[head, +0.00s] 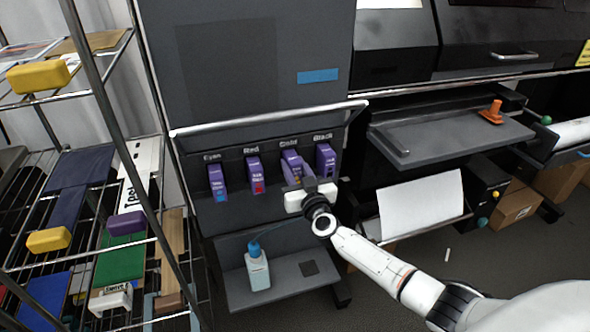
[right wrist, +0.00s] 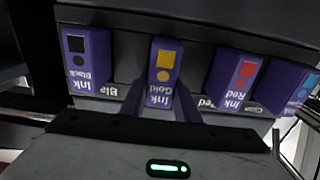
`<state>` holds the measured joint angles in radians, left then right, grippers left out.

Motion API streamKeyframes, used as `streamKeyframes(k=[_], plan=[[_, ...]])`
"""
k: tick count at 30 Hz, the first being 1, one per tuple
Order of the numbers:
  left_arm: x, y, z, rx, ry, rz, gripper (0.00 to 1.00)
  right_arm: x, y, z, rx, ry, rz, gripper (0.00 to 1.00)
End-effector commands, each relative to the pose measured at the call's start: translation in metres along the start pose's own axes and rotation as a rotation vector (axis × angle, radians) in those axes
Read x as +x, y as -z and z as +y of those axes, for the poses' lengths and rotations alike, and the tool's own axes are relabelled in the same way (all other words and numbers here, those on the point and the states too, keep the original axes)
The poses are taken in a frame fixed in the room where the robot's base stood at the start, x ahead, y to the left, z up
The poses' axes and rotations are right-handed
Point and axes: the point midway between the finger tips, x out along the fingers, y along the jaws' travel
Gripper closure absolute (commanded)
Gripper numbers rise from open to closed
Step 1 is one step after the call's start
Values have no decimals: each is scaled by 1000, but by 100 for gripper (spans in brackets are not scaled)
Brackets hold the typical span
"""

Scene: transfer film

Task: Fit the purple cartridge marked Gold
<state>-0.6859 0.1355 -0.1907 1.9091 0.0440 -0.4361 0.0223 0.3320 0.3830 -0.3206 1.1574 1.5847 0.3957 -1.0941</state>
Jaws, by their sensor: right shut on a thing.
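The purple Gold cartridge (head: 291,158) stands in the slot under the Gold label, in a row on the printer's front. The right wrist view, upside down, shows its yellow square and Gold print (right wrist: 163,72). My right gripper (head: 297,175) is shut on it, one finger along each side. Its depth in the slot compared with its neighbours is hard to tell. Cyan (head: 217,181), Red (head: 255,175) and Black (head: 325,160) purple cartridges sit in their own labelled slots. My left gripper is not in view.
A shelf below the slots (head: 290,284) holds a blue-capped bottle (head: 258,268). A bar (head: 270,118) runs above the slots. A wire rack (head: 90,262) with boxes and yellow blocks stands left. A printer tray (head: 450,137) juts out at right.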

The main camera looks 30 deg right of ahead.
Motion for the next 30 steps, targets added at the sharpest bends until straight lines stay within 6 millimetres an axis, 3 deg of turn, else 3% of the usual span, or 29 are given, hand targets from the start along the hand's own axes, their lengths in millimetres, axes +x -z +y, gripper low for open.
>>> streamKeyframes(k=[9, 10, 14, 23, 30], plan=[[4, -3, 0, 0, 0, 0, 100, 12, 3, 0, 0, -1, 5, 100], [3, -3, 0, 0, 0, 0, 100, 12, 3, 0, 0, 0, 5, 70], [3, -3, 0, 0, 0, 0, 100, 11, 2, 0, 0, 0, 4, 50], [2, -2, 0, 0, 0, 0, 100, 9, -1, 0, -1, 1, -4, 50], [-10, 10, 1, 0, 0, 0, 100, -22, 2, 0, 1, 1, -5, 50]])
